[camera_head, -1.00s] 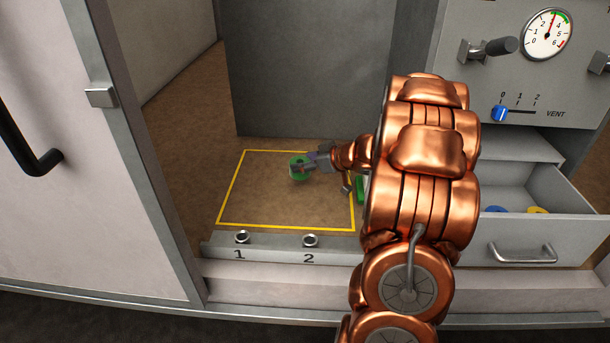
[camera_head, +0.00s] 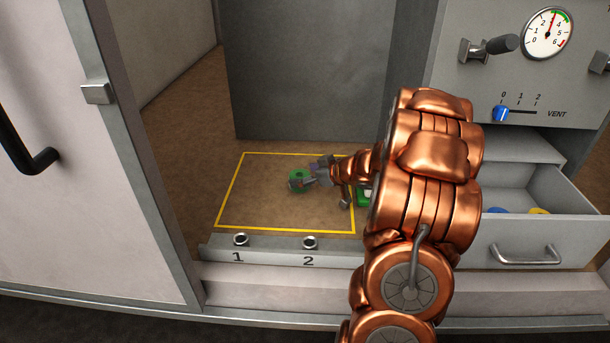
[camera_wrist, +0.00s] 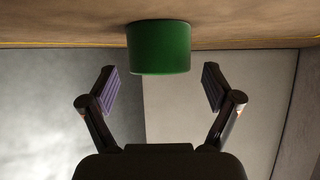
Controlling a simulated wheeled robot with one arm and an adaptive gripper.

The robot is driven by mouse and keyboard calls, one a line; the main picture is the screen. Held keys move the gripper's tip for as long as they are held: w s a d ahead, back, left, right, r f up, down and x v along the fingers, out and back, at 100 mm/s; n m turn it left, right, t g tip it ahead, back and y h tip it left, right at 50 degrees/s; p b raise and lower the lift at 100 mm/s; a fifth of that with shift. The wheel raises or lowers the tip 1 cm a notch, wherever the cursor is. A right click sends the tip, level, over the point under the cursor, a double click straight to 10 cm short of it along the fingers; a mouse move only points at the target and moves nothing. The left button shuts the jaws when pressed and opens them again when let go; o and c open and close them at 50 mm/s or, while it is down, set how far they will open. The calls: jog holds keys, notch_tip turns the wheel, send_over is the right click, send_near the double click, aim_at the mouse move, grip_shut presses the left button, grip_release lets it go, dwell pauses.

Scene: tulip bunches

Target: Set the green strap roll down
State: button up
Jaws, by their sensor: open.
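The green strap roll (camera_head: 299,180) rests on the brown floor inside the yellow outlined area (camera_head: 231,190). In the wrist view the roll (camera_wrist: 159,48) stands beyond the fingertips, centred between them. My gripper (camera_wrist: 160,88) is open and empty, its two fingers well apart with a gap on each side of the roll. In the head view my gripper (camera_head: 318,176) is just right of the roll, and my arm reaches in from the right. My arm hides part of the outline's right side.
Another green object (camera_head: 363,194) is partly hidden behind my arm. An open drawer (camera_head: 530,230) at right holds blue and yellow items. A low sill (camera_head: 275,252) with two round fittings marked 1 and 2 runs along the front. A grey panel (camera_head: 310,80) stands behind. The outlined area's left part is clear.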

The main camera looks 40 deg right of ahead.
jog(key=shift+r, duration=0.2)
jog(key=shift+s+d+r, duration=0.1)
jog(key=shift+s+r, duration=0.05)
jog(key=shift+s, duration=0.15)
jog(key=p+v, duration=0.2)
jog(key=v, duration=0.9)
jog(key=shift+s+p, duration=0.15)
jog(key=shift+p, duration=0.25)
